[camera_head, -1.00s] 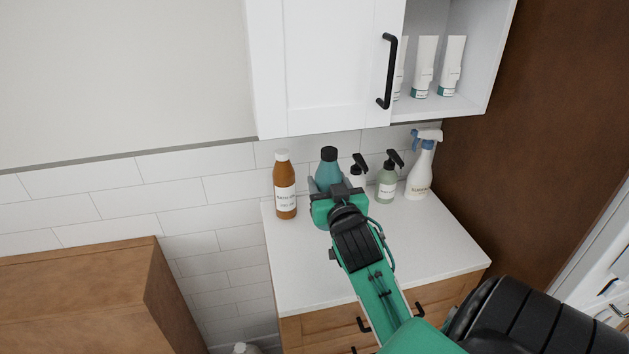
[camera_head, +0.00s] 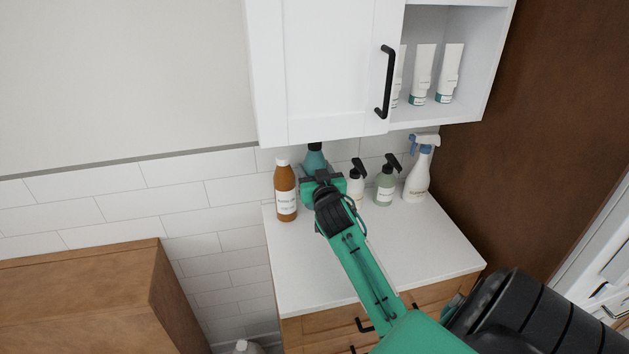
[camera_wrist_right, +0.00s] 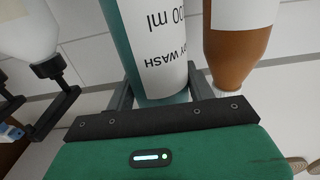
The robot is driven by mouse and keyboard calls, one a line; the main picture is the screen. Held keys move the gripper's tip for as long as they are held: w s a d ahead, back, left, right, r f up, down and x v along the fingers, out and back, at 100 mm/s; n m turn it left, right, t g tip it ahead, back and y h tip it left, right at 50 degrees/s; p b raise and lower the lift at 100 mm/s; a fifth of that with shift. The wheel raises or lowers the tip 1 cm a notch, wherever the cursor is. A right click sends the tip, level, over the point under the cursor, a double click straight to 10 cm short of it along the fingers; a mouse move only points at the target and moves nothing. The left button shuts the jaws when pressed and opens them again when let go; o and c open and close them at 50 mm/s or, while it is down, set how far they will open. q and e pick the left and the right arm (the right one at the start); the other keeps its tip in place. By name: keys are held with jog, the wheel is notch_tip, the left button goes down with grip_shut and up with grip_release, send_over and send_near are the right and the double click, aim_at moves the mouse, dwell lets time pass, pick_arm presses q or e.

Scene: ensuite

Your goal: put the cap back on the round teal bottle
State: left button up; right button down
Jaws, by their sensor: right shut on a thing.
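The round teal bottle (camera_head: 315,160) is near the back of the white counter, under the wall cabinet. A dark cap (camera_head: 315,147) shows at its top, partly cut off by the cabinet's lower edge; I cannot tell how it is seated. My right gripper (camera_head: 321,176) is shut on the bottle, with its arm in front hiding the lower part. In the right wrist view, upside down, the teal bottle (camera_wrist_right: 120,25) with its white label stands between the fingers of the right gripper (camera_wrist_right: 160,95); its top is hidden there. My left gripper is not in view.
A brown bottle (camera_head: 285,190) stands close on the left. A white pump bottle (camera_head: 356,185), a green pump bottle (camera_head: 386,182) and a spray bottle (camera_head: 417,175) stand to the right. The cabinet (camera_head: 325,70) hangs low above. The counter's front (camera_head: 300,280) is clear.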

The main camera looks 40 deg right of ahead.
jog(key=shift+f, duration=1.45)
jog(key=shift+w+f+p, duration=0.1)
jog(key=shift+f+p, duration=0.1)
jog(key=shift+p, duration=0.3)
jog(key=shift+w+d+f, duration=0.1)
jog(key=shift+f, duration=0.25)
jog(key=c, duration=0.8)
grip_release()
jog(key=shift+f, duration=0.1)
jog(key=b+v, duration=0.2)
jog(key=v, duration=1)
